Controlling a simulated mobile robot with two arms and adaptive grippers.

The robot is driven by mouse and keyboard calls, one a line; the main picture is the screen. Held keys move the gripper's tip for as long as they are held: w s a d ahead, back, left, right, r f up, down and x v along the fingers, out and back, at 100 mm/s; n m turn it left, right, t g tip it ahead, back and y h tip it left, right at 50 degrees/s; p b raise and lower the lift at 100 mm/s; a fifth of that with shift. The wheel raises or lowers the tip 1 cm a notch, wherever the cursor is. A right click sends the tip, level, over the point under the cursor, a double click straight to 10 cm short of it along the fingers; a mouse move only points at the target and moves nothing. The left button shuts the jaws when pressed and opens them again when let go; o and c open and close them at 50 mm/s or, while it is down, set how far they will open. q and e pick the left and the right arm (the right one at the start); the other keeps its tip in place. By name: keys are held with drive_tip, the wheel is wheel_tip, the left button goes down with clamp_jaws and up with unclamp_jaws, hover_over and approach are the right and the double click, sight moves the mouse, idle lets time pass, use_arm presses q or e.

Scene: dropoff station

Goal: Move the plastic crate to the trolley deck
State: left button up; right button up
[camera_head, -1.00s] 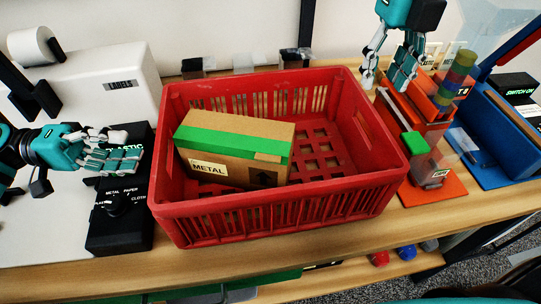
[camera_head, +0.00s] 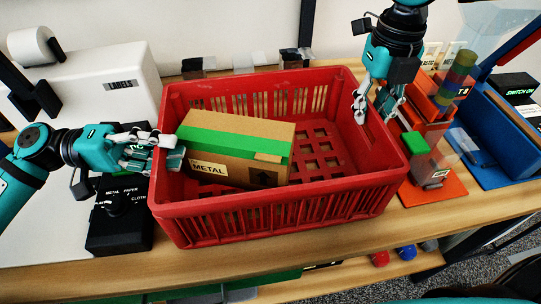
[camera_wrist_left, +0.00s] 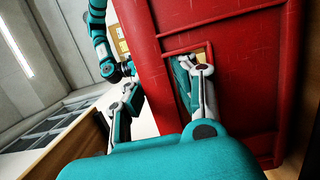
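The red plastic crate (camera_head: 290,218) stands on the wooden table. A cardboard box (camera_head: 214,150) with green tape and a METAL label lies inside it. My left gripper (camera_head: 152,147) is at the crate's left wall, fingers apart. In the left wrist view, one finger of my left gripper (camera_wrist_left: 160,100) is at the handle opening in the red wall (camera_wrist_left: 240,70) and the other is beyond the rim. Whether they touch is unclear. My right gripper (camera_head: 378,108) is open at the right wall, one finger inside and one outside.
A black dial box (camera_head: 120,222) and a white label machine (camera_head: 95,80) stand left of the crate. An orange rack (camera_head: 425,105) and a blue bin (camera_head: 500,125) stand close on the right. A narrow table strip is clear in front.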

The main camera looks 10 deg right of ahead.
use_arm(q)
clamp_jaws()
use_arm(e)
clamp_jaws()
use_arm(q)
drive_tip(key=shift+w, duration=0.1)
use_arm(e)
drive_tip(key=shift+d, duration=0.1)
use_arm(q)
drive_tip(key=shift+w+a+r, duration=0.1)
drive_tip(key=shift+a+r, duration=0.05)
drive_tip(key=shift+r, duration=0.05)
use_arm(e)
drive_tip(key=shift+r, duration=0.15)
